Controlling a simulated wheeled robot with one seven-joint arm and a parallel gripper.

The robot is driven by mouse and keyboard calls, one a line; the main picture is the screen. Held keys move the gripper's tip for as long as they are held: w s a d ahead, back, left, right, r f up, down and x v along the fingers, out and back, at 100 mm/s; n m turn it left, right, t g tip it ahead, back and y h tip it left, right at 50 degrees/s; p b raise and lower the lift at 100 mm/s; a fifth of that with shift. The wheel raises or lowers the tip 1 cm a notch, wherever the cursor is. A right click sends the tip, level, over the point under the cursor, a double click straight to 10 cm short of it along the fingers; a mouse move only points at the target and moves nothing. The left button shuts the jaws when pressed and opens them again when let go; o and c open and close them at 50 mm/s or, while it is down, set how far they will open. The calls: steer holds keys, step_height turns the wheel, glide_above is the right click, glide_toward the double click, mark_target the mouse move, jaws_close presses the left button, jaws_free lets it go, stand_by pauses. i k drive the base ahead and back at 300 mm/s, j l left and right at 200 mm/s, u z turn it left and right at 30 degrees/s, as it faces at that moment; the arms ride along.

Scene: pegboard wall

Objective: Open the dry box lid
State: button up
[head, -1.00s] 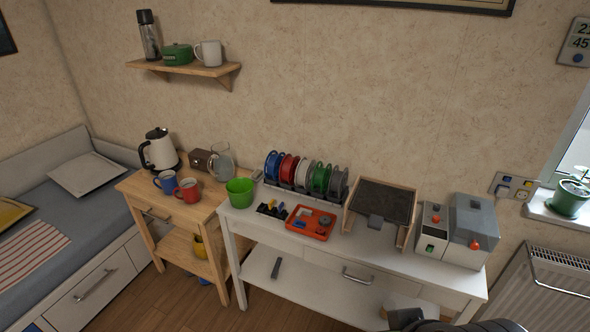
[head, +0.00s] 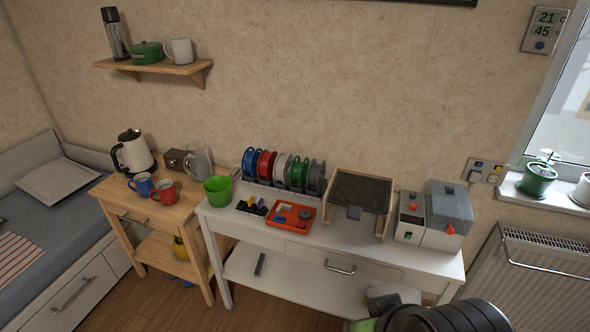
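The dry box appears to be the white and grey box (head: 444,217) at the right end of the white table in the head view. Its grey lid (head: 450,203) is down, with an orange-red knob (head: 450,230) at the front. Dark rounded links of my arm show at the bottom right edge, in front of the table. My gripper's fingers are not visible.
The white table (head: 325,251) also holds a wooden-framed dark panel (head: 360,191), an orange tray (head: 292,216), several spools in a rack and a green cup (head: 218,189). A radiator (head: 535,280) and window sill are at the right. A grey cylinder (head: 381,301) is low near my arm.

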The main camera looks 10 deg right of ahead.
mark_target(450, 230)
steer(key=z, duration=1.4)
steer(key=i+j+u, duration=0.35)
steer(key=i+j, duration=0.45)
steer(key=i, duration=0.05)
